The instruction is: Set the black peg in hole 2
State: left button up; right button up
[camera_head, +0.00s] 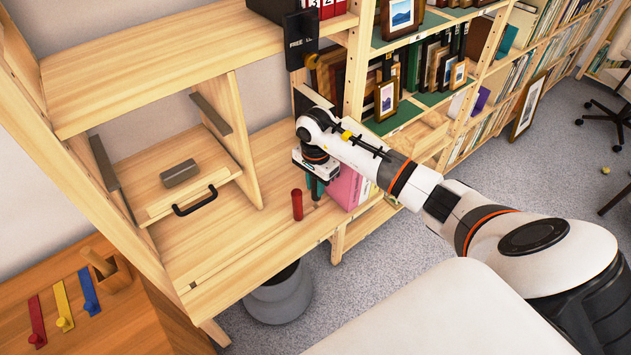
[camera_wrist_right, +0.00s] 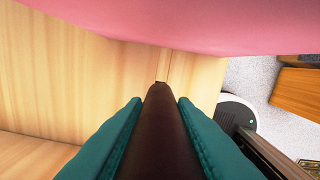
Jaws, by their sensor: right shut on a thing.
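My right gripper (camera_head: 316,188) reaches down over the wooden desk top, next to a pink box. In the right wrist view its two teal fingers are shut on the black peg (camera_wrist_right: 160,135), which looks dark brown there and points away from the camera toward the wood. Whether its far end touches the wood I cannot tell. A red peg (camera_head: 297,204) stands upright on the desk just left of the gripper. I cannot make out numbered holes. My left gripper is not in view.
The pink box (camera_head: 345,188) stands close by and fills the top of the wrist view. A wooden shelf (camera_head: 180,62) overhangs the desk (camera_head: 225,250). A grey block (camera_head: 179,173) rests on a drawer with a black handle. A grey bin (camera_head: 280,297) stands below.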

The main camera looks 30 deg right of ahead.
aim_at(315, 192)
jog(key=shift+f, duration=0.75)
jog(key=shift+f+b, duration=0.95)
jog(key=shift+b, duration=0.2)
jog(key=o, duration=1.1)
jog(key=shift+c, duration=0.2)
notch_tip(315, 192, up, 12)
jog(key=shift+b, duration=0.85)
jog(key=shift+a, duration=0.1)
